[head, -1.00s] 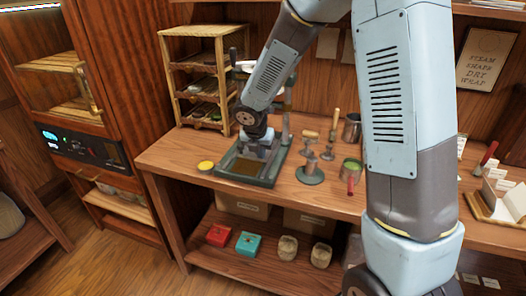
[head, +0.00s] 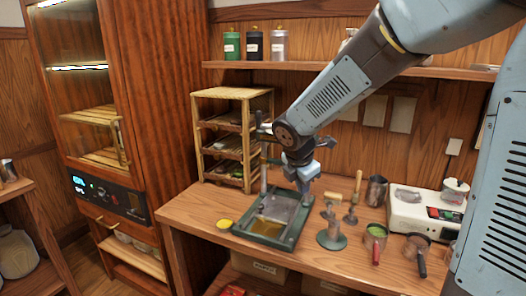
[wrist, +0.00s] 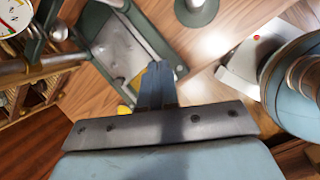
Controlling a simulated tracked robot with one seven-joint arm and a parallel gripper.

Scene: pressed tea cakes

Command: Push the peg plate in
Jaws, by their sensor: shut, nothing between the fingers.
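A dark green press base (head: 246,239) stands on the bench with a raised rim and an upright metal post. A flat grey metal plate (head: 283,208) lies inside it, beside an amber strip at the near side; I cannot tell for sure that this is the peg plate. The grey plate also shows in the wrist view (wrist: 112,50). My gripper (head: 304,190) is shut and empty. It points down near the right far side of the base; contact cannot be told. In the wrist view the shut fingers (wrist: 158,68) overlap the base's edge.
A wooden rack (head: 233,93) stands behind the base. A round-footed metal stand (head: 331,236), green-filled cup (head: 375,237) and white scale (head: 420,217) stand to the right. A yellow disc (head: 225,224) lies left. A round gauge (wrist: 14,17) is near my wrist.

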